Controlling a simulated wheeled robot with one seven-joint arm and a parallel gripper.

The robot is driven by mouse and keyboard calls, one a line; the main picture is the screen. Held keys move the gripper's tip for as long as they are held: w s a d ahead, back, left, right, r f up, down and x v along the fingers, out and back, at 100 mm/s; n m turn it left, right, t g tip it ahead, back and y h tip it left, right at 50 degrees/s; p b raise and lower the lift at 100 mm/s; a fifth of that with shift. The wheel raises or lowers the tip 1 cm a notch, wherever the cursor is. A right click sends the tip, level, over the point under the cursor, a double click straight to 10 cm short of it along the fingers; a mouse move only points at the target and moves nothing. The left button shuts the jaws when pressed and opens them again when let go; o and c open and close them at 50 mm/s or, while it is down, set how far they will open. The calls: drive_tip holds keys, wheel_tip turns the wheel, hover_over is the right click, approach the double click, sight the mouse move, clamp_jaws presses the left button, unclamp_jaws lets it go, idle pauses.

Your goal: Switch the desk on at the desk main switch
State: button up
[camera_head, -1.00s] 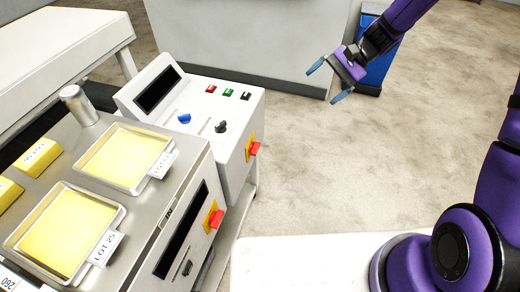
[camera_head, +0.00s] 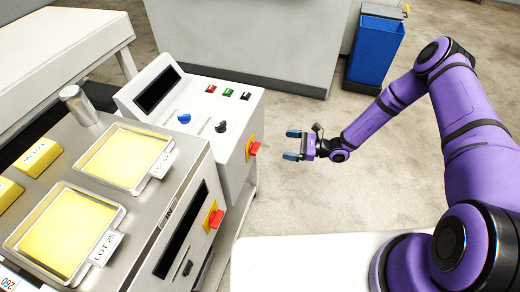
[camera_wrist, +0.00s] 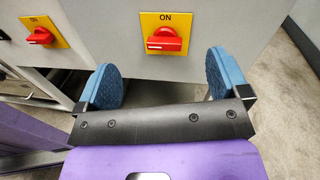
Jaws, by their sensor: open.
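The desk main switch (camera_head: 252,148) is a red rotary handle on a yellow plate, on the right side of the white control desk (camera_head: 238,168). In the wrist view the switch (camera_wrist: 164,41) is ahead, a little above the space between my fingertips. Its handle lies about level, below the word ON at the plate's top. My gripper (camera_head: 292,145) is open and empty, with its blue fingertips pointing at the desk side. It is to the right of the switch, apart from it. In the wrist view my gripper (camera_wrist: 165,80) shows both fingers wide apart.
A similar red switch (camera_head: 214,219) is on the nearer machine, and it shows at left in the wrist view (camera_wrist: 41,36). Trays of yellow sheet (camera_head: 122,156) lie on that machine. A blue bin (camera_head: 375,50) stands at the back. The floor right of the desk is clear.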

sight(258, 149)
wheel_tip(258, 149, down, 5)
drive_tip(key=s+a+m+t, duration=0.1)
drive_tip(key=m+t, duration=0.2)
drive_tip(key=x, duration=0.7)
drive_tip(key=f+x, duration=0.1)
drive_tip(key=x, duration=0.2)
drive_tip(key=shift+a, duration=0.4)
drive_tip(key=c, duration=0.9)
